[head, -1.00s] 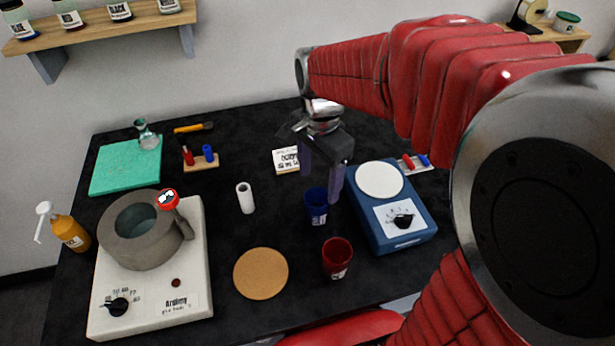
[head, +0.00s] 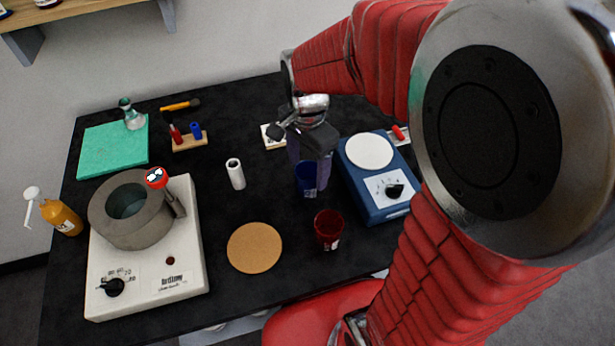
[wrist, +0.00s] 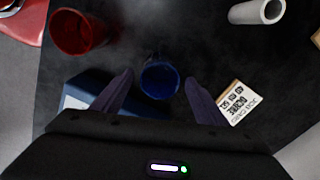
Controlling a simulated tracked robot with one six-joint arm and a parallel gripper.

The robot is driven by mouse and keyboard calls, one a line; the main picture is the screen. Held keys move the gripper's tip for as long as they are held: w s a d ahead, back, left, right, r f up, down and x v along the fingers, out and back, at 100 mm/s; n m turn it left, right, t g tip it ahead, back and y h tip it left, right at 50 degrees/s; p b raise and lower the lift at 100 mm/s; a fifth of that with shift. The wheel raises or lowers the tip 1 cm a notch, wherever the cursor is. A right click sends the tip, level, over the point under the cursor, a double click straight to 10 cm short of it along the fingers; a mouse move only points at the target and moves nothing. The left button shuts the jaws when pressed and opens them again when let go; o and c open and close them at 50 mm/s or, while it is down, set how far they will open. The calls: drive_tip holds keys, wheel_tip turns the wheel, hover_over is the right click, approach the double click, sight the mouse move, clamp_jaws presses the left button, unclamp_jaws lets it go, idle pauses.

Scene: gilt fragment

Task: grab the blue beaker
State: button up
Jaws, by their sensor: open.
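The blue beaker (head: 306,178) stands upright on the black table, left of a blue stirrer with a round white plate. My gripper (head: 309,172) is over it, pointing down, with its fingers on either side of the beaker and hiding part of it. In the wrist view the blue beaker (wrist: 160,78) shows between the two open fingertips of my gripper (wrist: 158,82), with dark gaps on both sides. The fingers do not appear to touch it.
A red beaker (head: 328,229) stands just in front of the blue one. The blue stirrer (head: 378,205) is close on the right. A small lettered block (wrist: 239,102) is near the right finger.

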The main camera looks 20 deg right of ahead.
drive_tip(key=shift+c, duration=0.4)
drive_tip(key=c, duration=1.4)
